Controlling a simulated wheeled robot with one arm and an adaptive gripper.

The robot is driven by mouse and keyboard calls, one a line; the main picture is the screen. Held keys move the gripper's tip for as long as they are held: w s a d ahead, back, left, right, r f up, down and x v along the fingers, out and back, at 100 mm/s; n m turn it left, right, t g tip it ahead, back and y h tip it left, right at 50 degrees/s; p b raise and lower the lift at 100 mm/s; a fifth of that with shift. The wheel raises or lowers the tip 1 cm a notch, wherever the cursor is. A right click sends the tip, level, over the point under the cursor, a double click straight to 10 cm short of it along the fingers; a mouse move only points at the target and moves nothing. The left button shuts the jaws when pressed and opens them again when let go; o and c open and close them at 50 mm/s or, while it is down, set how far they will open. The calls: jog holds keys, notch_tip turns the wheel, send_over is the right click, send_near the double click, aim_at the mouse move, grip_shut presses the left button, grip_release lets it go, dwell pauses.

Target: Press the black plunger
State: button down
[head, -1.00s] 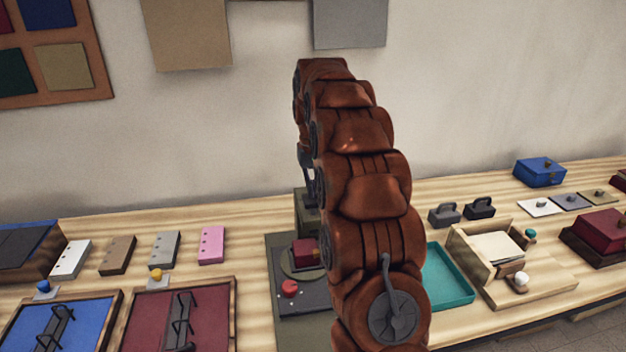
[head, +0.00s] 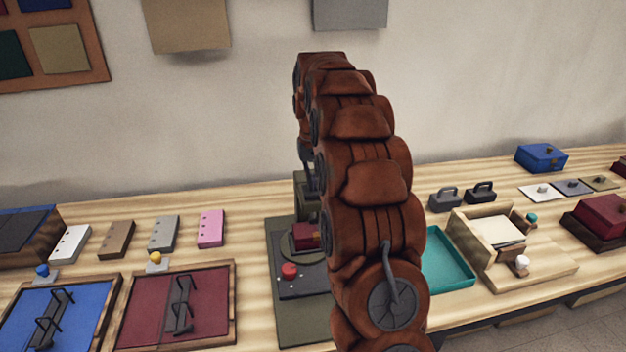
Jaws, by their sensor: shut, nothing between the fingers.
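An olive-green press-like machine (head: 285,318) stands on the table, partly behind my brown arm. Whether the gripper touches anything is unclear.
Framed blue (head: 20,318) and maroon (head: 150,310) panels lie to the left, with several small coloured blocks behind them. A teal tray (head: 448,262) and a wooden box (head: 470,235) stand close to the right of my arm. A wall closes the back.

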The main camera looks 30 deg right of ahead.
jog(key=shift+s+f, duration=0.1)
jog(key=shift+f, duration=0.2)
notch_tip(320, 180, up, 5)
jog(key=shift+f+p, duration=0.1)
jog(key=shift+p, duration=0.5)
notch_tip(320, 180, up, 10)
jog(key=p, duration=0.1)
jog(key=shift+p, duration=0.3)
jog(key=shift+f, duration=0.1)
dwell(0.6)
